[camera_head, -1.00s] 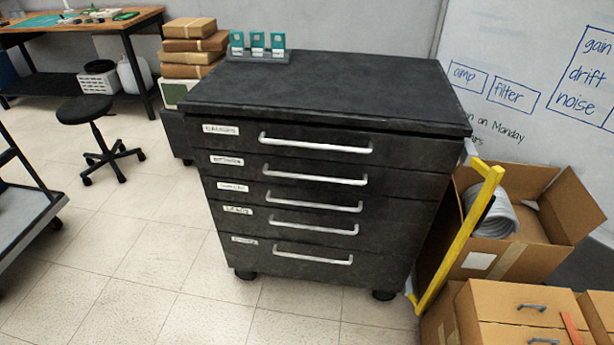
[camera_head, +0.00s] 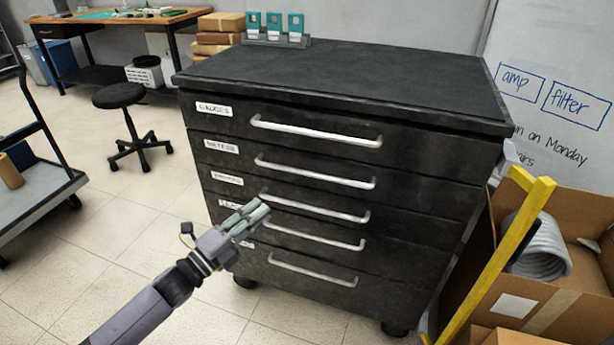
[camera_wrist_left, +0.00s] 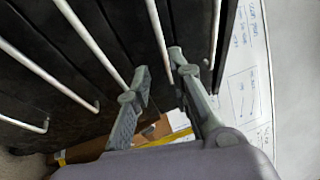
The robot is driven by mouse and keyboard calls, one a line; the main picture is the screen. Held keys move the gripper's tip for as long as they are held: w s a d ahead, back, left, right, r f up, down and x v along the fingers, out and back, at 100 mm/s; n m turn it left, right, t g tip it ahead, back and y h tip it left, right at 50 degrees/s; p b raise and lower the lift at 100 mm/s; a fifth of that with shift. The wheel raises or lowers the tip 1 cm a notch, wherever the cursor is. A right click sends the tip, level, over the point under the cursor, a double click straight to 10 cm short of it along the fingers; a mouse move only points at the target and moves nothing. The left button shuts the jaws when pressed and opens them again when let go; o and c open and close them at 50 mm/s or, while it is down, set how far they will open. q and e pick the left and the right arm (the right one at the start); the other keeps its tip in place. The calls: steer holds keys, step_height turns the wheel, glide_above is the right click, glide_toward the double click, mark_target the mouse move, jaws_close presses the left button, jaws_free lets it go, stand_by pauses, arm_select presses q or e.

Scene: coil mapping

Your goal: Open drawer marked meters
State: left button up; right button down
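A black drawer cabinet (camera_head: 430,205) stands in the middle of the head view, all its drawers shut. The second drawer from the top carries a label (camera_head: 221,146) that reads METERS, and a long silver bar handle (camera_head: 315,173). The top drawer's label (camera_head: 214,109) reads GAUGES. My left gripper (camera_head: 258,212) is in front of the lower drawers, below and left of the METERS handle, covering part of the lower labels. In the left wrist view my left gripper (camera_wrist_left: 158,66) has its fingers apart with nothing held, near several bar handles. My right gripper is not in view.
A yellow frame (camera_head: 500,255) and an open cardboard box (camera_head: 560,320) with a grey coil (camera_head: 538,248) stand close to the cabinet's right side. A stool (camera_head: 120,96) and a cart (camera_head: 45,190) are at left. The floor before the cabinet's left is clear.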

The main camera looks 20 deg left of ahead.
mark_target(305, 173)
arm_select(q)
steer(key=x, duration=1.6)
steer(key=shift+w+d+f, duration=0.1)
steer(key=shift+w+f, duration=0.05)
steer(key=shift+w, duration=0.15)
steer(key=shift+c, duration=0.2)
jaws_close()
